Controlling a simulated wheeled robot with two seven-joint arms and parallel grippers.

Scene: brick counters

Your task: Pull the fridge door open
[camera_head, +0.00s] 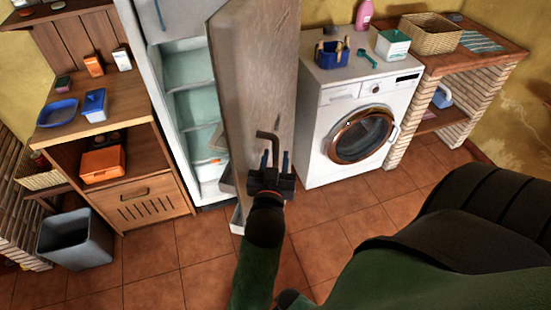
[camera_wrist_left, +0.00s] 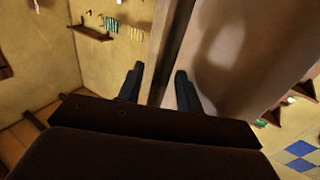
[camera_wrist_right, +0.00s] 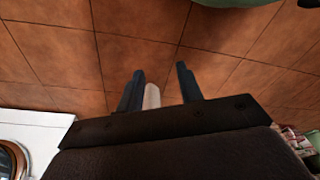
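The fridge (camera_head: 183,65) stands in the head view with its brownish-grey door (camera_head: 257,75) swung wide open; pale green shelves show inside. A dark bent handle (camera_head: 268,135) is on the door's facing side. My left gripper (camera_head: 274,160) is at the handle's lower end, fingers apart. In the left wrist view a long brown bar (camera_wrist_left: 172,50) passes between the spread fingers, with the door surface (camera_wrist_left: 235,55) to the right; contact cannot be told. My right gripper (camera_wrist_right: 160,77) is open above floor tiles. A small pale thing (camera_wrist_right: 152,97) shows between its fingers; I cannot tell what it is.
A white washing machine (camera_head: 355,115) stands right of the door. A wooden cabinet (camera_head: 145,185) and a grey bin (camera_head: 75,239) stand left of the fridge. A brick counter (camera_head: 480,54) is at the far right. Tiled floor (camera_head: 165,262) in front is clear.

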